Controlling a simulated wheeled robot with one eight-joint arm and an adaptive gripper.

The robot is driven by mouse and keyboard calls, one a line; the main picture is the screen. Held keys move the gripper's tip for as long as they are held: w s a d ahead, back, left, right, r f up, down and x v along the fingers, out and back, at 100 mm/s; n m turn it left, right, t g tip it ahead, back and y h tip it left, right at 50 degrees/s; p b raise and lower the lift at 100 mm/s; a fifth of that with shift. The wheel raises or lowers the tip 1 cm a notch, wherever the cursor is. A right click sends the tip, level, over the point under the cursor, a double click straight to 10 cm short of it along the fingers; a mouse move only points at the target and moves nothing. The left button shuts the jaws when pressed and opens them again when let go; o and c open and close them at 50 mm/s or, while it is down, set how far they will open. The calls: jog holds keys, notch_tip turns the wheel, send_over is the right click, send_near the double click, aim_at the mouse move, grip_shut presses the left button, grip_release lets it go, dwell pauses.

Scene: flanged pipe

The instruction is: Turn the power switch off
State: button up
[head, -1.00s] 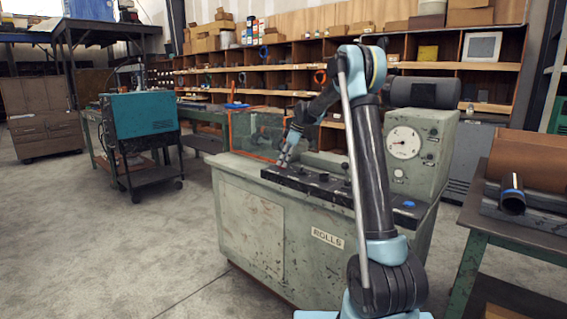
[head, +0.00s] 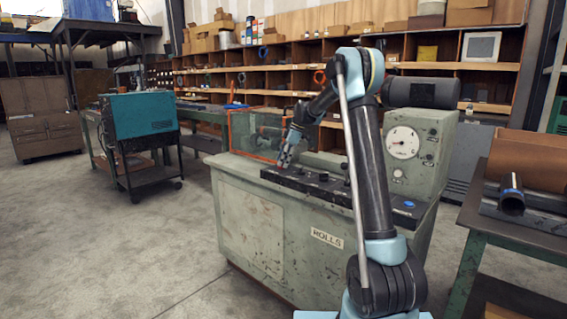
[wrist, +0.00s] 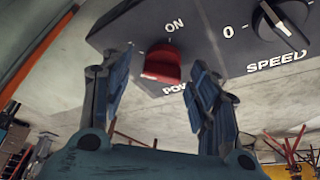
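The red power switch (wrist: 162,64) is in the wrist view on a dark panel (wrist: 215,30). "ON" is printed beside it, and a label starting "PO" is partly hidden by my right finger. My gripper (wrist: 157,80) is open, with one finger on each side of the switch. A gap shows between each finger and the switch; I cannot tell how far the fingertips reach along its depth. In the head view my gripper (head: 284,160) is at the left end of the dark panel (head: 325,187) on the green machine (head: 255,225), and the switch cannot be made out there.
A black SPEED knob (wrist: 283,18) is on the same panel, to the right of the switch. A clear, orange-edged guard (head: 255,135) stands just behind and left of my gripper. A pressure-style gauge (head: 402,142) is on the machine's right. Open floor lies left.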

jog(key=v, duration=1.2)
jog(key=shift+f, duration=0.1)
